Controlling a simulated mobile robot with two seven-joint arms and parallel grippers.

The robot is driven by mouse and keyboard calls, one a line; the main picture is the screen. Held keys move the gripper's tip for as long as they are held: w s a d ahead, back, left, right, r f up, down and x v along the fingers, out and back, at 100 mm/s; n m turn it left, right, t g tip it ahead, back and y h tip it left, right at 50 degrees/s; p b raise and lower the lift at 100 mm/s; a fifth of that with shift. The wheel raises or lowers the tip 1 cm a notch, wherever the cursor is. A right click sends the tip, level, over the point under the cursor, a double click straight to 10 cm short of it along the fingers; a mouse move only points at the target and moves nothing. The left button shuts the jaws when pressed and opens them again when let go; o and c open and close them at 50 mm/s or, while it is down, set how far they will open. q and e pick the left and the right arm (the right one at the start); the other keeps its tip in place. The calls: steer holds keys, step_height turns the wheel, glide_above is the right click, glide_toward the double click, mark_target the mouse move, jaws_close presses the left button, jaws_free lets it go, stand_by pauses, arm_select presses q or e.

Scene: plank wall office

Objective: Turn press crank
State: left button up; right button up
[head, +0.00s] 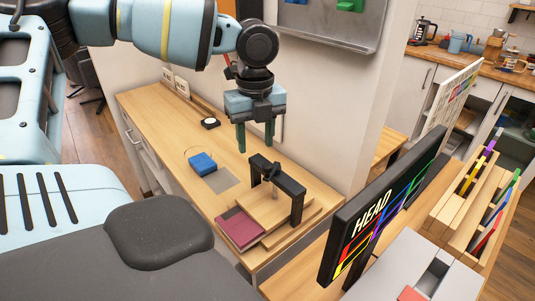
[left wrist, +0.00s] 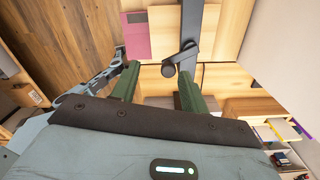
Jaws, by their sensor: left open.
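The press (head: 291,186) has a black frame on a wooden base on the desk. Its small dark crank (head: 269,172) is at the top of the frame, above a screw. My left gripper (head: 256,148) is open, points down and hangs above the press, apart from it. In the left wrist view the crank (left wrist: 180,59) slants down-left from the black frame bar (left wrist: 193,28). Its lower end appears between the green fingertips of my left gripper (left wrist: 158,71), nearer the right one. Nothing is in the jaws. My right gripper is not in view.
A maroon book (head: 240,228) lies at the front of the press base. A blue block (head: 202,163) and a black round object (head: 210,123) are farther back on the desk (head: 160,115).

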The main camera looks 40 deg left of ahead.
mark_target(268, 165)
arm_select(q)
steer(key=d+r, duration=0.1)
steer(key=w+d+r, duration=0.1)
steer(key=shift+d+r+m, duration=0.3)
steer(key=shift+r+m, duration=0.1)
steer(key=shift+f, duration=3.95)
steer(key=shift+c, duration=0.3)
steer(key=shift+a, duration=0.1)
jaws_close()
